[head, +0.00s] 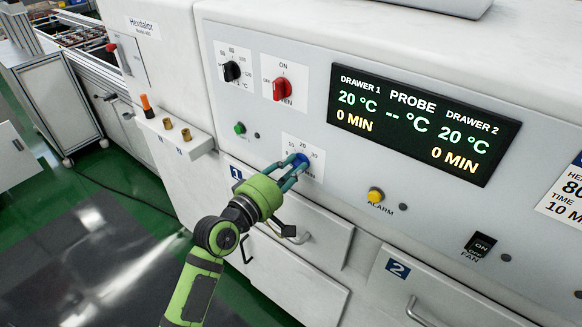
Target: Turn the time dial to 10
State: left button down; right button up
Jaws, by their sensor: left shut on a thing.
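The time dial (303,159) is a small blue knob on a white scale plate (312,173) on the machine's front panel. Numbers such as 10, 20 and 30 show around it. My left gripper (294,163) has its fingers shut on the dial. The fingers and green palm cover part of the dial and the lower left of the plate, so the pointer's setting cannot be read. The display (420,122) reads 20 °C and 0 MIN for both drawers. My right gripper is not in view.
Above are a black knob (232,71) and a red switch (281,88). A green button (240,128), a yellow alarm button (376,195) and a fan switch (480,245) are on the same panel. Drawer handles (290,236) stick out below my gripper.

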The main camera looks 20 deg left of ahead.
pick_arm(q)
jog(key=m, duration=0.2)
jog(key=m+p, duration=0.1)
jog(key=m, duration=0.2)
jog(key=shift+d+f+m, duration=0.15)
jog(key=shift+m, duration=0.15)
dwell(0.4)
jog(key=c, duration=1.1)
grip_release()
jog(key=v, duration=1.2)
